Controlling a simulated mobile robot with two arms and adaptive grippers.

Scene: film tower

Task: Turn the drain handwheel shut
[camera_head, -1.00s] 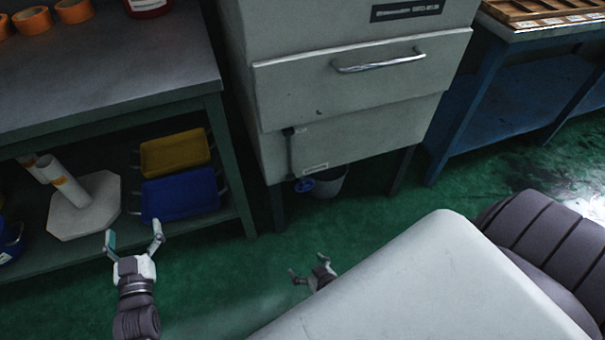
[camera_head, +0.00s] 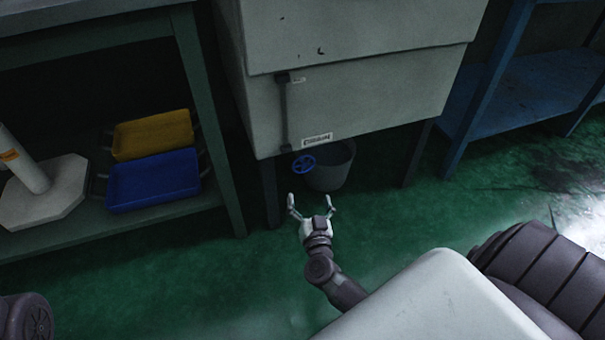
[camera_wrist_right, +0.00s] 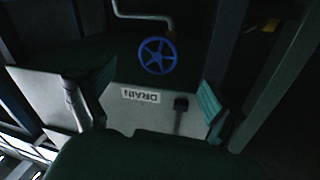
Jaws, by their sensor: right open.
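The drain handwheel (camera_head: 303,164) is a small blue spoked wheel under the bottom edge of the grey cabinet (camera_head: 350,100), just in front of a bucket. My right gripper (camera_head: 311,204) is open and empty, a little below the wheel in the head view, with a gap between them. In the right wrist view the wheel (camera_wrist_right: 157,56) shows face-on, beyond and between the spread fingers of my right gripper (camera_wrist_right: 148,100). An upside-down DRAIN label (camera_wrist_right: 141,95) shows there too. My left gripper is out of view; only part of that arm shows at lower left.
A grey bucket (camera_head: 331,176) stands under the cabinet, right behind the wheel. Cabinet legs (camera_head: 270,192) flank this space. A shelf at left holds yellow (camera_head: 153,135) and blue (camera_head: 153,180) trays. A blue table (camera_head: 540,90) stands at right. The green floor in front is clear.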

